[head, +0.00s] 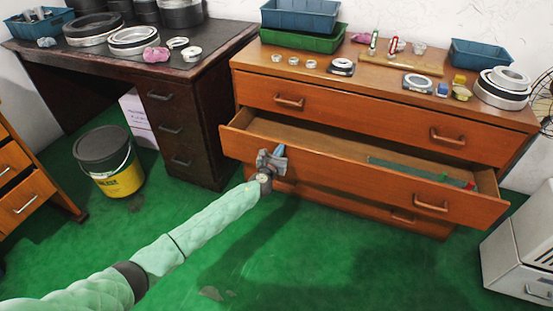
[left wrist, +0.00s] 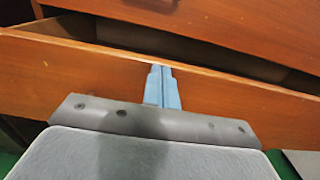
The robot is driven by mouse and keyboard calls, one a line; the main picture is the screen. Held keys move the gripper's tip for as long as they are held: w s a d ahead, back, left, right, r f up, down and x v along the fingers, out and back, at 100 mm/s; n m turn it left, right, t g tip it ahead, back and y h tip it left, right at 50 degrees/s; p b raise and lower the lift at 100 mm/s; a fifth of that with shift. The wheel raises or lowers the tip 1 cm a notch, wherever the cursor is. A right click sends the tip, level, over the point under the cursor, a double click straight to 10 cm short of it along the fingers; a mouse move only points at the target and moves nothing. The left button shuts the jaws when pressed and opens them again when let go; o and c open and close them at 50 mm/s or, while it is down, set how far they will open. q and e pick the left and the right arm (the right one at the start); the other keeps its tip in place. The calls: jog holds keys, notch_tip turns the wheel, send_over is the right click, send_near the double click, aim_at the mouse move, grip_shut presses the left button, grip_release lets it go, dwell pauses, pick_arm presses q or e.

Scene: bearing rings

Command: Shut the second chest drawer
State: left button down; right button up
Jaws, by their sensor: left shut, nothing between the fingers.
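The wooden chest (head: 400,130) stands against the wall at the right in the head view. Its second drawer (head: 345,177) is pulled out, with a green strip-like thing (head: 415,172) inside it. The top drawer (head: 370,120) is shut. My left gripper (head: 279,150) is at the left part of the second drawer's front, fingers shut and empty. In the left wrist view its blue fingers (left wrist: 163,80) overlap the drawer front (left wrist: 70,75) and reach its top edge. I cannot tell whether they touch it. My right gripper is not in view.
A dark desk (head: 200,90) with bearing rings (head: 133,38) stands left of the chest. A black and yellow bucket (head: 108,160) is on the floor before it. A white cabinet (head: 520,250) is at the lower right. The green floor (head: 330,265) before the chest is clear.

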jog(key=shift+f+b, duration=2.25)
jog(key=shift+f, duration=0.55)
pick_arm(q)
jog(key=b+x, duration=0.1)
jog(key=x, duration=1.3)
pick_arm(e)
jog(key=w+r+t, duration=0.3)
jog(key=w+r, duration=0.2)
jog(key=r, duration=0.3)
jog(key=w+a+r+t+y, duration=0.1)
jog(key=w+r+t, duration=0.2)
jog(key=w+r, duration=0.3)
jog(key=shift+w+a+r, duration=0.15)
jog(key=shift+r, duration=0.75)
pick_arm(q)
jog(key=shift+s+f, duration=0.1)
jog(key=shift+f, duration=0.05)
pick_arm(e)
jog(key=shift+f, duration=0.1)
